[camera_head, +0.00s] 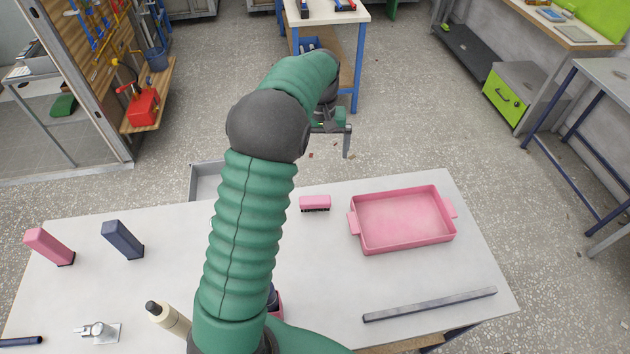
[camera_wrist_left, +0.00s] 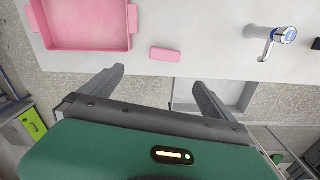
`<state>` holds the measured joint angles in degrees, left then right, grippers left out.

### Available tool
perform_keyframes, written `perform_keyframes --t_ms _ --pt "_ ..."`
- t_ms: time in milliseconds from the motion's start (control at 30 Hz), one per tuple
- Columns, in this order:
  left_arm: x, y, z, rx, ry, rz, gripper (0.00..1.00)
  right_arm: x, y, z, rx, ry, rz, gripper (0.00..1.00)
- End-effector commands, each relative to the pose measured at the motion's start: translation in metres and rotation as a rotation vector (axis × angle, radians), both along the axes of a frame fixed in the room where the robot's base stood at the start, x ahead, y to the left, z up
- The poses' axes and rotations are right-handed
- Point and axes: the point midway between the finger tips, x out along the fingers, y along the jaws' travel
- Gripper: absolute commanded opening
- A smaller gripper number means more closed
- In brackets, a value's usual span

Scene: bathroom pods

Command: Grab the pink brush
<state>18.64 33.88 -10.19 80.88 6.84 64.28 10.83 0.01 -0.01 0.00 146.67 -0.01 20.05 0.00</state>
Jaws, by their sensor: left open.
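The pink brush (camera_head: 315,202) lies on the white table near its far edge, dark bristles down, left of the pink tray (camera_head: 356,236). In the left wrist view the brush (camera_wrist_left: 165,54) lies beyond the fingertips, between their directions. My left gripper (camera_wrist_left: 160,78) is open and empty, its two dark fingers apart and not touching the brush. In the head view my left arm reaches over the table, and the gripper (camera_head: 330,118) shows only partly beyond the far edge. My right gripper is not in view.
A pink block (camera_head: 48,246) and a dark blue block (camera_head: 123,240) stand on the left of the table. A grey bar (camera_head: 430,304) lies at the right. A grey bin (camera_head: 205,182) is behind the table.

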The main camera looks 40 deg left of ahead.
Motion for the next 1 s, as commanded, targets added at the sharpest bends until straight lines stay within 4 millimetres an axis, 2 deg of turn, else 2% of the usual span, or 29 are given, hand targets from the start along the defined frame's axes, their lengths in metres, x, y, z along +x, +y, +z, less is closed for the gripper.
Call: perform_keyframes --t_ms 33,133,200,333,500,600,833,1000 --pt "0.004 0.015 -0.021 -0.001 0.011 0.036 1.0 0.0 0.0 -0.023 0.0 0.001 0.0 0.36" --pt "0.005 0.029 -0.044 -0.006 0.027 0.077 1.0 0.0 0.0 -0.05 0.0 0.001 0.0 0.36" --pt "0.005 0.031 -0.07 -0.006 0.03 0.086 1.0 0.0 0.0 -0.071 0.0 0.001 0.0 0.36" --pt "0.005 0.027 -0.127 -0.005 0.033 0.085 1.0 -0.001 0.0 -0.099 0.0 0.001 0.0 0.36" --pt "0.005 0.029 -0.176 -0.006 0.032 0.083 1.0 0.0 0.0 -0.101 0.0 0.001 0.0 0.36" --pt "0.005 0.031 -0.194 -0.007 0.03 0.083 1.0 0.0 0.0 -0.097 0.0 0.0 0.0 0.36" --pt "0.003 0.028 -0.22 -0.008 0.031 0.083 1.0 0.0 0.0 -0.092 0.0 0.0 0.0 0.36" --pt "0.001 0.026 -0.254 -0.006 0.035 0.083 1.0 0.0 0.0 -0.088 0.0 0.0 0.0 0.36"
